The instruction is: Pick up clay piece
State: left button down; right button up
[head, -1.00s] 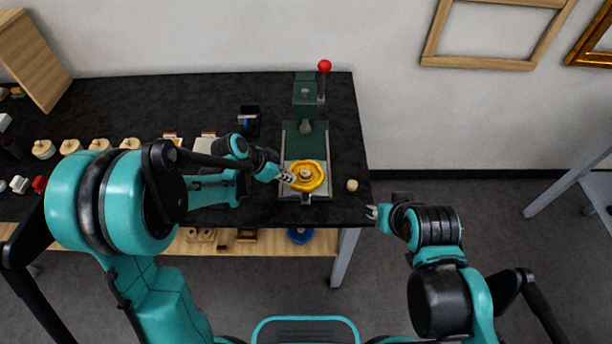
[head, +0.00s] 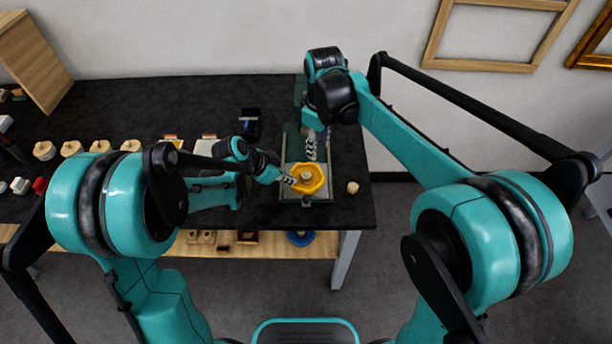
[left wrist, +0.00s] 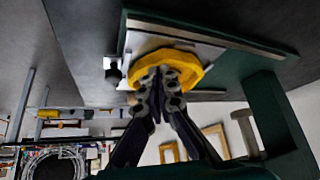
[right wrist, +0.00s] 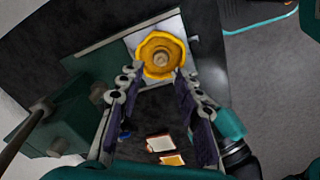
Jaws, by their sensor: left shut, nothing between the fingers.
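A yellow ring-shaped piece (head: 318,186) with a wavy rim lies on the pale plate of the green press. A small beige lump (head: 306,175) sits at its middle. In the right wrist view the yellow piece (right wrist: 147,48) and the lump (right wrist: 161,59) show from above. My left gripper (head: 289,179) is shut and empty, its tips at the left edge of the yellow piece; in the left wrist view they overlap its rim (left wrist: 160,72), and contact is unclear. My right gripper (head: 311,158) is open and empty, just behind the yellow piece, its fingers (right wrist: 158,78) spread apart.
The green press (right wrist: 68,118) stands close to my right gripper. Another small beige lump (head: 352,187) lies near the table's right edge. Several round wooden pieces (head: 71,149) line the left side. A dark blue-black box (head: 250,122) stands behind my left gripper.

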aim_at(307, 174)
jog(key=shift+n+g, duration=0.4)
jog(key=shift+n, duration=0.3)
jog(key=a+f, duration=0.1)
jog(key=f, duration=0.3)
jog(key=w+a+f, duration=0.1)
jog(key=f, duration=0.4)
jog(key=w+a+f, duration=0.1)
jog(key=f, duration=0.4)
jog(key=c, duration=0.7)
